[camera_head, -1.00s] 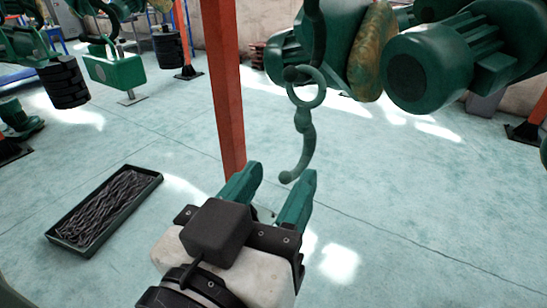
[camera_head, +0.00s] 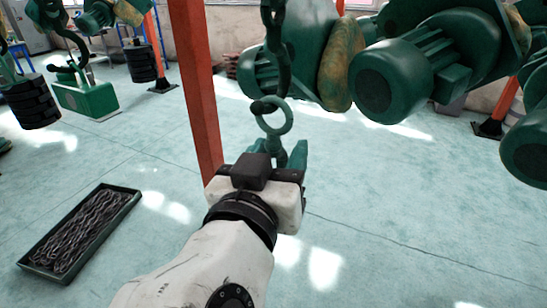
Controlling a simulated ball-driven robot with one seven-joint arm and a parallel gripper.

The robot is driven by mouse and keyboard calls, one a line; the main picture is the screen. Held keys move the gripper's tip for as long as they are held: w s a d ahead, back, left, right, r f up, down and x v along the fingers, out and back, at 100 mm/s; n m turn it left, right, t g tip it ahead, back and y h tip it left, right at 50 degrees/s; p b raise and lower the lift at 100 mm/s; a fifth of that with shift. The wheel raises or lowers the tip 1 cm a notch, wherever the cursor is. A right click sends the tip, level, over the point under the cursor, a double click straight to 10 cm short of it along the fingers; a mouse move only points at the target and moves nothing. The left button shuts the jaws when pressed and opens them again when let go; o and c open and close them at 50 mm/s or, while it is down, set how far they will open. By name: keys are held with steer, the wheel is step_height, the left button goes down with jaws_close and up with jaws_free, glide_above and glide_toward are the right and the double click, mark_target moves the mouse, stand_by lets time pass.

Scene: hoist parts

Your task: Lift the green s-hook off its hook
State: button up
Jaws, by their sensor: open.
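The green s-hook (camera_head: 273,118) hangs by its upper ring from a dark hook (camera_head: 265,104) at the end of a hanging chain (camera_head: 273,45). Its lower part drops behind my gripper and is mostly hidden. My gripper (camera_head: 287,152) is open, with its green fingers pointing up and away just below the ring. The s-hook's shank goes down between or just in front of the fingers; I cannot tell which. The fingers do not visibly grip it.
An orange post (camera_head: 195,90) stands close at left. Large green motors (camera_head: 392,80) hang at right. A tray of chain (camera_head: 80,232) lies on the floor at lower left. A green block (camera_head: 88,99) and black weights (camera_head: 33,102) are farther left. Floor at right is clear.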

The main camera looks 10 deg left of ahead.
jaws_close()
stand_by(0.4)
stand_by(0.4)
